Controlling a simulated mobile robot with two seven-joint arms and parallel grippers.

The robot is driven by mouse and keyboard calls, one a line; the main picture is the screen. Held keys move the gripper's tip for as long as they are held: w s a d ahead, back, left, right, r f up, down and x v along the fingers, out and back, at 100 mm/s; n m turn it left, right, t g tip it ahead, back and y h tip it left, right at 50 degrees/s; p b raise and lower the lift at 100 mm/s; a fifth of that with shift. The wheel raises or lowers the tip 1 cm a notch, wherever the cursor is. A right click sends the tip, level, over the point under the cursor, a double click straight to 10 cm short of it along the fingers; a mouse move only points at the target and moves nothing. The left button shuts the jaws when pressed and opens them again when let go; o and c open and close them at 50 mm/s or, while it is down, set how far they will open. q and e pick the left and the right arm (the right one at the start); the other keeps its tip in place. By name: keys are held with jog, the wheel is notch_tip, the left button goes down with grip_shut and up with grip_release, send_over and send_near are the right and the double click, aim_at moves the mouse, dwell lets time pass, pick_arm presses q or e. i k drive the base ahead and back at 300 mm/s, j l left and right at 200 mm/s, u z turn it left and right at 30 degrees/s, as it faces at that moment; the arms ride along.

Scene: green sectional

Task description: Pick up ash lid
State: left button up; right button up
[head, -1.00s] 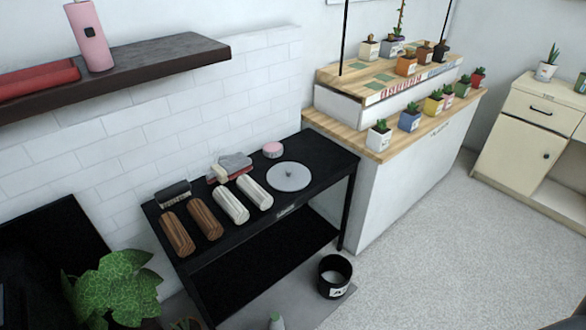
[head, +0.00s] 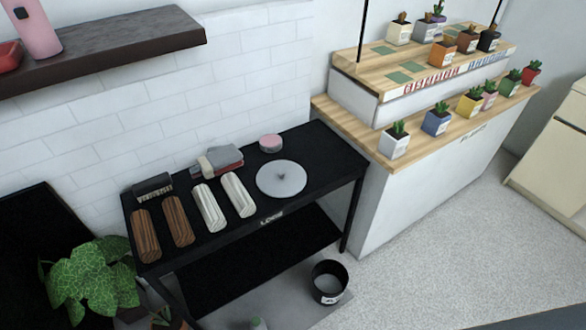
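A round grey lid (head: 281,179) with a small knob in its middle lies flat on the right part of a black table (head: 326,165); it looks like the ash lid. A black round bin (head: 330,282) with a white label stands on a grey mat on the floor below the table's right end. Neither of my grippers shows in the head view.
Brown logs (head: 178,220) and white logs (head: 238,195) lie left of the lid. A pink round tin (head: 271,143) and folded cloths (head: 220,160) sit behind. A plant counter (head: 410,185) stands right. A leafy plant (head: 90,285) is at front left. Carpet on the right is clear.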

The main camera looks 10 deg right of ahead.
aim_at(278, 178)
jog(key=i+l, duration=0.2)
jog(key=l, duration=0.15)
jog(key=i+l, duration=0.45)
jog(key=l, duration=0.3)
jog(key=i+l, duration=0.2)
jog(key=l, duration=0.15)
